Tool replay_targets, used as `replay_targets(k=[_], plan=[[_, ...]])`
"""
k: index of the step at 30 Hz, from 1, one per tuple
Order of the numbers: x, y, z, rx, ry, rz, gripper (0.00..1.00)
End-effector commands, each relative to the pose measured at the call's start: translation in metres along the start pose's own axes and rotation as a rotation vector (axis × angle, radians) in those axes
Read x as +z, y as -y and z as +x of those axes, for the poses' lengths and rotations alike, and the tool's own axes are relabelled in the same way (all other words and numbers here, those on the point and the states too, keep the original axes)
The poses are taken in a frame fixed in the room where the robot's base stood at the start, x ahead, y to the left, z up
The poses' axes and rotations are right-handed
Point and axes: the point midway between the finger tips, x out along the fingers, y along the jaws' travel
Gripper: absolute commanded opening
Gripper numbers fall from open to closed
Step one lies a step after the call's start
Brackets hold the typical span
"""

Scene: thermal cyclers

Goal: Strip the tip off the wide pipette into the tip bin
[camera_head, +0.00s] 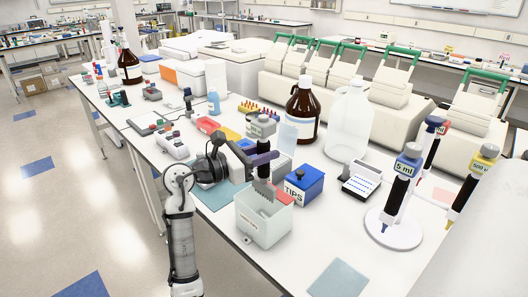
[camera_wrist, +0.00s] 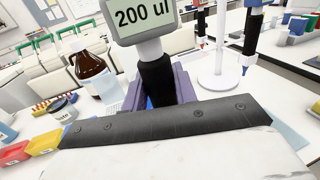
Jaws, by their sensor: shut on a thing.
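My gripper (camera_head: 262,160), with purple fingers, is shut around the black handle of the wide pipette. The wide pipette (camera_head: 265,188) is upright in the head view, its broad grey lower end over the mouth of the tip bin. In the wrist view its grey display (camera_wrist: 141,17) reads 200 ul, and its black handle (camera_wrist: 157,82) sits between the purple fingers. The tip bin (camera_head: 262,228) is a white open-topped box near the table's front edge. The pipette's lower end overlaps the bin's opening; whether it touches the rim is unclear. Any tip is too small to make out.
A blue TIPS box (camera_head: 303,188) stands just right of the bin. A round pipette stand (camera_head: 393,230) holds several pipettes at the right. A brown bottle (camera_head: 303,112) and a clear jug (camera_head: 349,122) stand behind. A flat mat (camera_head: 340,279) lies at the front, with bare table around it.

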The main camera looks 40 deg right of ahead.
Motion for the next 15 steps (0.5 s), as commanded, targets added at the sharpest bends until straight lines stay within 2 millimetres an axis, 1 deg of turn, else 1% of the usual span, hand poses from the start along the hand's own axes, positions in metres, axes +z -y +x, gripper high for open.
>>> replay_targets(k=[1, 3, 15], plan=[[0.008, 0.000, 0.000, 0.000, 0.001, 0.002, 0.21], [0.015, 0.000, 0.000, 0.000, 0.001, 0.002, 0.21], [0.044, 0.000, 0.000, 0.000, 0.001, 0.004, 0.21]])
